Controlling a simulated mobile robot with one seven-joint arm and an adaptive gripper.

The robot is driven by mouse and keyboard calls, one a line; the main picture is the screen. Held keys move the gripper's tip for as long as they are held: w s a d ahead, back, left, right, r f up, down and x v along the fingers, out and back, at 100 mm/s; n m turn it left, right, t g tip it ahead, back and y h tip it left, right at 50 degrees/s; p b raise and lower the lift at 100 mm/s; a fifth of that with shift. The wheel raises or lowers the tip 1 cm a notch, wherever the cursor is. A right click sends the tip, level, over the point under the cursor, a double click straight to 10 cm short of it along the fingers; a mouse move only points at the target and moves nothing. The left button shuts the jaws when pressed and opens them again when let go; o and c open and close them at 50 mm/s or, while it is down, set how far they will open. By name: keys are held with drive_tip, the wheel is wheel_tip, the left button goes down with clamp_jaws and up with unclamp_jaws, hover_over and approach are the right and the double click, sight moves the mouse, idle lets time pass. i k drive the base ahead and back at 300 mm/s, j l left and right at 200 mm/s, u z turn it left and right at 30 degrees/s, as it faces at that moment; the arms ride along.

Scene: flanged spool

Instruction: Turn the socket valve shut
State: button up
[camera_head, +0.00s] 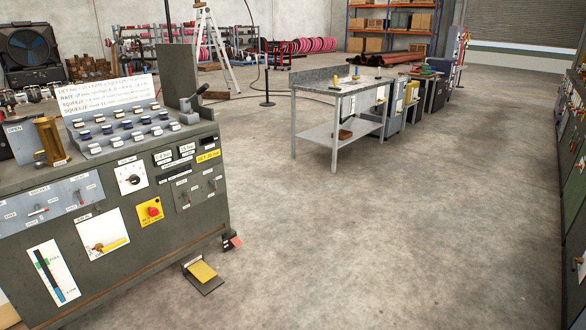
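A grey-green control console (150,215) fills the left of the view. On its front, a white plate (95,228) carries a yellow lever (108,245) that lies nearly level, tilted slightly up to the right. A small label sits above the lever, too small to read. A black knob on a white plate (131,178) and a red knob on a yellow plate (152,211) are to the right. My gripper is not in view.
A brass cylinder (49,140) and rows of dark buttons (128,130) are on the console top. A yellow pedal (202,272) lies on the floor by its right end. A steel workbench (335,95) stands further back. Dark cabinets (573,190) line the right edge. The floor between (380,235) is clear.

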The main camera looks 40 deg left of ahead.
sight(38, 211)
drive_tip(key=j+u, duration=0.1)
drive_tip(key=u, duration=2.85)
drive_tip(key=i+l+u, duration=0.15)
drive_tip(key=i, duration=0.25)
drive_tip(key=i+l+u, duration=0.15)
drive_tip(key=i+l, duration=0.2)
drive_tip(key=i+l+u, duration=0.15)
drive_tip(key=i+l, duration=0.2)
drive_tip(key=i+l+u, duration=0.15)
drive_tip(key=i+l, duration=0.2)
drive_tip(key=i+l+u, duration=0.15)
drive_tip(key=i+l, duration=0.15)
drive_tip(key=i+l+u, duration=0.15)
drive_tip(key=i+l, duration=0.15)
drive_tip(key=l, duration=0.25)
drive_tip(key=i+l+u, duration=0.15)
drive_tip(key=i+l, duration=0.15)
drive_tip(key=l, duration=0.15)
drive_tip(key=i+l+u, duration=0.15)
drive_tip(key=l, duration=0.35)
drive_tip(key=i, duration=0.1)
